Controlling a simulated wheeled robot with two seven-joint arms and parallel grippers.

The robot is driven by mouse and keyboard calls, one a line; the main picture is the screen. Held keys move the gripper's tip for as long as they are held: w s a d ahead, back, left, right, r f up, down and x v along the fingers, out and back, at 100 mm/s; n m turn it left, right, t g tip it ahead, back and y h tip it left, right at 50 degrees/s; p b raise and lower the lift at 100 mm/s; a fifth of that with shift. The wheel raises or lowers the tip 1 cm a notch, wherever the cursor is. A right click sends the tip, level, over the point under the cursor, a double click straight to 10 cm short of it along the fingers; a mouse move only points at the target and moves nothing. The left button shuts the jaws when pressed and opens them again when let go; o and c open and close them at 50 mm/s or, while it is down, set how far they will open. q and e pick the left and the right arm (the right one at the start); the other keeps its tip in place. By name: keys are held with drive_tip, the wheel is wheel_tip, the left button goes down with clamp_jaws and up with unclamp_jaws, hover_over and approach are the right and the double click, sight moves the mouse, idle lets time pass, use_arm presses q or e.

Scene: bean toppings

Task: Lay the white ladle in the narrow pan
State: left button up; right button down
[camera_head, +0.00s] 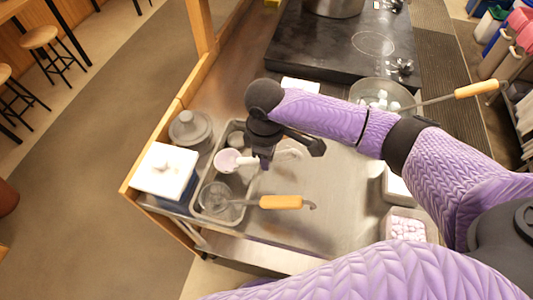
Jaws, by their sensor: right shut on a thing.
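The white ladle has a round, pinkish-white bowl (228,161), seen over the middle of the narrow metal pan (196,207). Its pale hooked handle end shows to the right of my right gripper (265,162). That gripper points down over the pan's right edge and is shut on the ladle. I cannot tell whether the ladle touches the pan. A wire strainer (217,197) with a wooden handle lies at the pan's near end, its handle reaching out to the right over the counter. My left gripper is out of view.
A grey lidded container (190,129) and a white box (164,170) stand left of the pan. A glass bowl (382,94) with white pieces and a wooden-handled tool is at the upper right. A container of pale pink pieces (406,227) sits lower right. The middle counter (325,205) is clear.

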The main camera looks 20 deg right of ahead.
drive_tip(key=shift+f, duration=1.6)
drive_tip(key=shift+c, duration=1.7)
unclamp_jaws()
drive_tip(key=o, duration=0.3)
drive_tip(key=shift+o, duration=0.2)
